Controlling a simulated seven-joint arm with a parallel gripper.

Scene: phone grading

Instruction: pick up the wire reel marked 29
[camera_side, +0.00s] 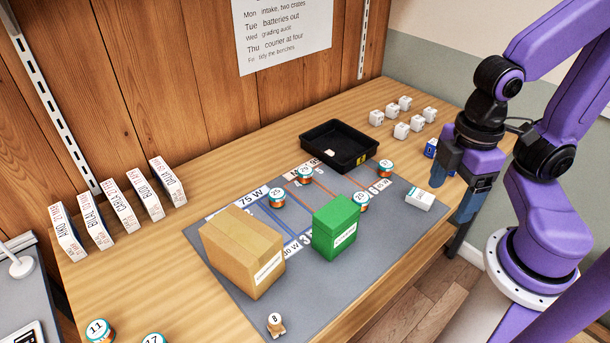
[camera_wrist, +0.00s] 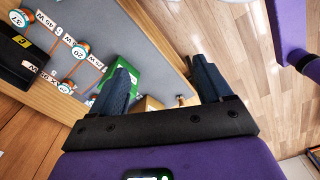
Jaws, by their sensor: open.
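Several wire reels with copper-orange windings and white numbered tops show in the side view. The number on one reel (camera_side: 277,195), left of centre on the grey mat, looks like 25 or 29; I cannot tell which. Another reel (camera_side: 304,174) near the black tray has an unclear number. A reel that seems marked 20 (camera_side: 362,201) stands behind the green box; it also shows in the wrist view (camera_wrist: 80,52). A reel with a number in the thirties (camera_side: 386,169) is right of the tray. My gripper (camera_side: 460,190) is open and empty, off the table's right edge, apart from every reel.
The mat (camera_side: 345,270) holds a cardboard box (camera_side: 242,250), a green box (camera_side: 335,228) and a small white box (camera_side: 420,199). A black tray (camera_side: 340,145) and white cubes stand behind. Reels 11 (camera_side: 99,330) and 17 are at front left.

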